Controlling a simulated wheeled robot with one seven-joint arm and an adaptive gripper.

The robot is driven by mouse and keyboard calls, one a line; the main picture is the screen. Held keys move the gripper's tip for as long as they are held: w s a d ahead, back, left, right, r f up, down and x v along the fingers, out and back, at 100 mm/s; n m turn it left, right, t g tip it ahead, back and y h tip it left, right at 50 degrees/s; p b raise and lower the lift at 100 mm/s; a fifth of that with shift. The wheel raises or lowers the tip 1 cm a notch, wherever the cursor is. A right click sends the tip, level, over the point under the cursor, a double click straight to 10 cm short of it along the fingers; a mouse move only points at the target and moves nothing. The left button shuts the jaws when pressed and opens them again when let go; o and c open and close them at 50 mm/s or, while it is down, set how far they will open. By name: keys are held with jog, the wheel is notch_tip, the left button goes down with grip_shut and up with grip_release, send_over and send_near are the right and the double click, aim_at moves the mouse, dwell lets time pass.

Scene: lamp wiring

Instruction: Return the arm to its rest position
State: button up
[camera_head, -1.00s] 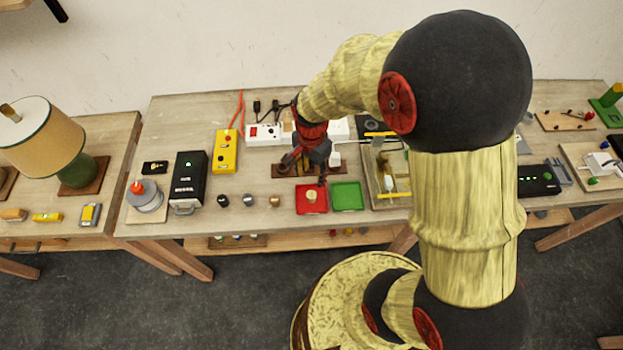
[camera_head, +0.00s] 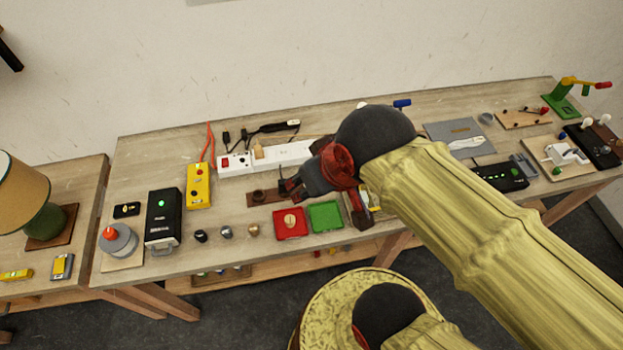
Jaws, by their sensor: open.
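My arm reaches in from the lower right in the head view, over the front of the long table. My gripper (camera_head: 289,187) is at the arm's far end, left of the red and black wrist joint. It looks open, with nothing seen between its fingers. It is above the table, near a brown wooden strip (camera_head: 262,198) and behind the red tray (camera_head: 290,224). The arm and wrist hide part of the table right of the green tray (camera_head: 325,216).
A white power strip (camera_head: 285,154) lies behind the gripper. A yellow box (camera_head: 199,188) and a black box (camera_head: 163,217) stand to the left. A lamp (camera_head: 22,190) is on the left table. A grey mat (camera_head: 460,135) and several boards lie to the right.

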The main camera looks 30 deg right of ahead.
jog(key=shift+f, duration=0.1)
notch_tip(320, 180, down, 10)
jog(key=b, duration=1)
jog(key=shift+f+b, duration=0.2)
jog(key=shift+b, duration=0.1)
jog(key=shift+w, duration=0.1)
